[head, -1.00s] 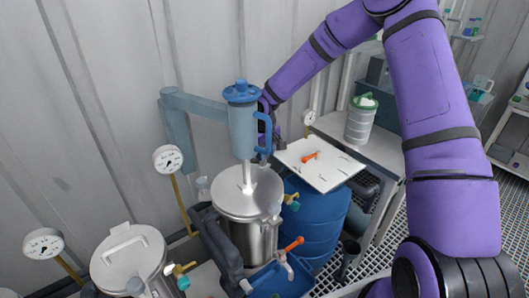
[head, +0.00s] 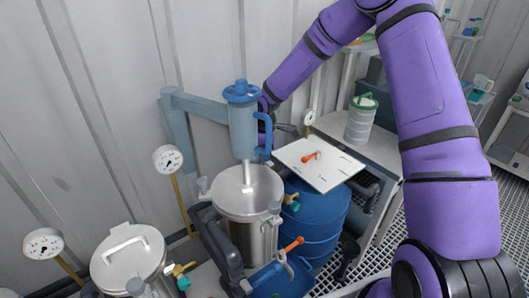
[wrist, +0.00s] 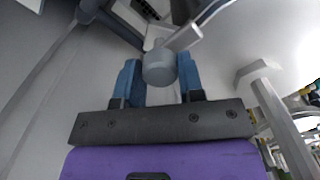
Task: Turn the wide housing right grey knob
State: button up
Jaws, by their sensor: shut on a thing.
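In the wrist view, a grey cylindrical knob (wrist: 158,68) sits between the blue fingers of my gripper (wrist: 160,74), which are shut on it. A pale bracket runs up and right from the knob. In the head view, my gripper is mostly hidden behind a blue upright cylinder (head: 242,125) with a looped handle. This cylinder stands over a steel vessel (head: 247,200), with a pale rod between them. A grey knob (head: 275,208) shows at the vessel's right rim. I cannot tell from the head view which knob my gripper holds.
A second steel vessel (head: 128,258) stands front left. Pressure gauges (head: 168,159) stand along the wall. A white board (head: 325,170) with an orange item lies above a blue drum (head: 318,215). A pale canister (head: 361,120) stands on the bench. Grating floor is clear at right.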

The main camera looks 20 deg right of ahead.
jog(key=n, duration=0.5)
jog(key=shift+n, duration=0.4)
dwell(0.4)
jog(key=o, duration=0.9)
jog(key=shift+r, duration=0.1)
notch_tip(320, 180, up, 11)
jog(key=shift+f, duration=0.15)
